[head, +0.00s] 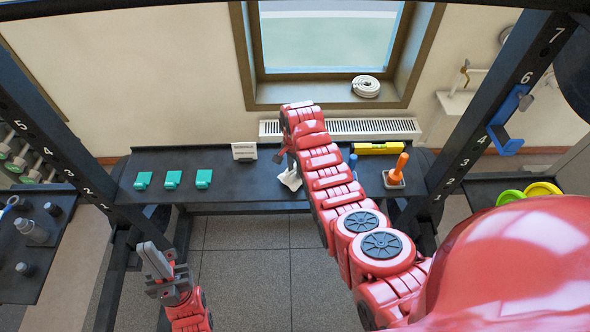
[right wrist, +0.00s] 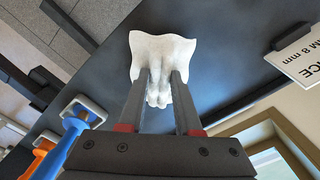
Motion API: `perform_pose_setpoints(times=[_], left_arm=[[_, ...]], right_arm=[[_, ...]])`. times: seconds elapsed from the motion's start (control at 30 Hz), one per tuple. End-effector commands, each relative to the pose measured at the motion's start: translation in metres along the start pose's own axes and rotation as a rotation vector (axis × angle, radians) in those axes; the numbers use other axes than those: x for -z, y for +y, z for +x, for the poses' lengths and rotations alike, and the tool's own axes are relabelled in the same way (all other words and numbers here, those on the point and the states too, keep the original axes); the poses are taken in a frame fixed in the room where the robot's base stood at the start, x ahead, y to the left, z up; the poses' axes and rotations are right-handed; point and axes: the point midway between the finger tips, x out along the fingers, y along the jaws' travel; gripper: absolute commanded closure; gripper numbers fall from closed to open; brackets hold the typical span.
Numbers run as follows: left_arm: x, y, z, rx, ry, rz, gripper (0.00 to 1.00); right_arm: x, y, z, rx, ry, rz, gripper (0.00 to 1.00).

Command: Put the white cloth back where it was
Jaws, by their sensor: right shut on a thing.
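The white cloth (head: 290,180) is bunched in my right gripper (head: 284,158), over the front part of the black bench (head: 245,190). In the right wrist view the two fingers (right wrist: 158,92) are shut on the gathered middle of the cloth (right wrist: 160,52), and its loose edge spreads beyond the tips. I cannot tell whether the cloth touches the bench. My left gripper (head: 160,262) is low at the left, in front of the bench, away from the cloth; its finger gap is unclear.
Several teal blocks (head: 173,179) stand on the bench's left part, with a white sign (head: 244,151) behind. At right are a blue-handled tool (head: 353,163), an orange-handled tool (head: 398,168) and a yellow level (head: 377,148). Dark uprights (head: 500,110) flank the bench. A coiled white strap (head: 366,86) lies on the windowsill.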

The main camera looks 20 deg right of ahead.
Motion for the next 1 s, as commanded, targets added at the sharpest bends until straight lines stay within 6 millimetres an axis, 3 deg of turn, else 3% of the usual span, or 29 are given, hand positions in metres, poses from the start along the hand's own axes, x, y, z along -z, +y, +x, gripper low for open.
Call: perform_pose_setpoints(times=[0.27, 0.7, 0.73, 0.87, 1.0], left_arm=[[0.001, 0.000, 0.008, 0.000, 0.000, 0.000, 1.00], [0.000, 0.000, 0.002, 0.000, 0.000, 0.000, 1.00], [0.001, 0.000, 0.003, 0.000, 0.000, 0.000, 1.00], [0.001, 0.000, 0.004, 0.000, 0.000, 0.000, 1.00], [0.001, 0.000, 0.004, 0.000, 0.000, 0.000, 1.00]], right_arm=[[-0.001, 0.001, 0.016, -0.003, -0.002, 0.000, 1.00], [0.000, 0.000, 0.023, -0.001, 0.000, 0.000, 1.00], [0.000, 0.000, 0.022, -0.001, 0.000, 0.000, 0.64], [0.000, 0.000, 0.021, -0.001, 0.000, 0.000, 0.41], [0.000, 0.000, 0.021, -0.001, 0.000, 0.000, 0.38]])
